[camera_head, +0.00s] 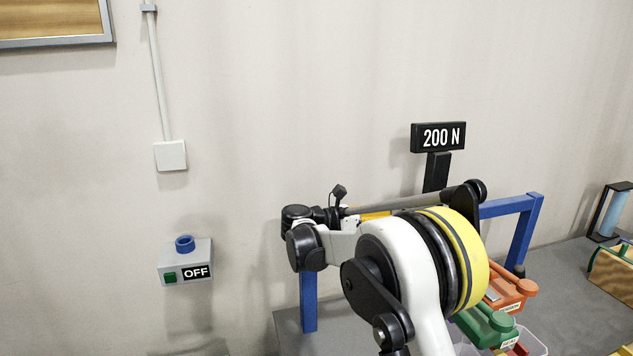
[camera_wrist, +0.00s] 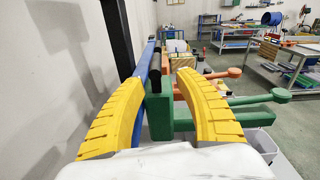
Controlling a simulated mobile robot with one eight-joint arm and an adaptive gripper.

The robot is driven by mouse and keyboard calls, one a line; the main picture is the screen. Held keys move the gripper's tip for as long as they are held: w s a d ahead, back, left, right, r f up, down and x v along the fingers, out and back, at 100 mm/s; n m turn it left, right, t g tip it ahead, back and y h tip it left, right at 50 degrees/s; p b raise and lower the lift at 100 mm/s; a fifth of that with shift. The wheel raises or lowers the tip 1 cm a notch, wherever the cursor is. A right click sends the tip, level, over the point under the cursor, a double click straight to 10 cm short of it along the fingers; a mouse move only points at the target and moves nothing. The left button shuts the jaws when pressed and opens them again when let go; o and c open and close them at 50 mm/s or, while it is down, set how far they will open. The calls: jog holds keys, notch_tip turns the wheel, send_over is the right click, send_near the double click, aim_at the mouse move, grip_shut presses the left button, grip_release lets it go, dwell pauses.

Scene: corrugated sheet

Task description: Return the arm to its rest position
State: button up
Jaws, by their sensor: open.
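My gripper (camera_wrist: 168,74) is open in the wrist view, with its two yellow ribbed fingers spread apart and nothing held. Past and between the fingers are a blue bar (camera_wrist: 146,66) and a green block (camera_wrist: 158,108). I cannot tell how far they are from the fingertips. In the head view my arm, white and black with a yellow band, is bent in front of the bench at lower right. It hides most of the gripper there.
A blue frame (camera_head: 522,232) stands on the grey bench (camera_head: 575,270) near the wall. Orange (camera_head: 508,288) and green (camera_head: 486,328) knobbed pieces lie beside my arm. A "200 N" display (camera_head: 438,137) rises behind it. A switch box (camera_head: 186,262) on the wall reads OFF.

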jog(key=s+d+m+t+y, duration=0.1)
jog(key=s+d+m+y, duration=0.2)
jog(key=s+m+y, duration=1.05)
jog(key=s+a+f+m+t+y, duration=0.1)
jog(key=s+a+f+m, duration=0.1)
jog(key=s, duration=0.5)
jog(key=s+a+f+m+y, duration=0.1)
jog(key=s+a+f+m, duration=0.2)
jog(key=s, duration=0.5)
jog(key=s+a+f+m+t+y, duration=0.1)
jog(key=s+a+f+m, duration=0.2)
jog(key=s, duration=0.5)
jog(key=shift+s+a+f+t, duration=0.15)
jog(key=shift+a+t, duration=0.15)
jog(key=shift+a, duration=0.35)
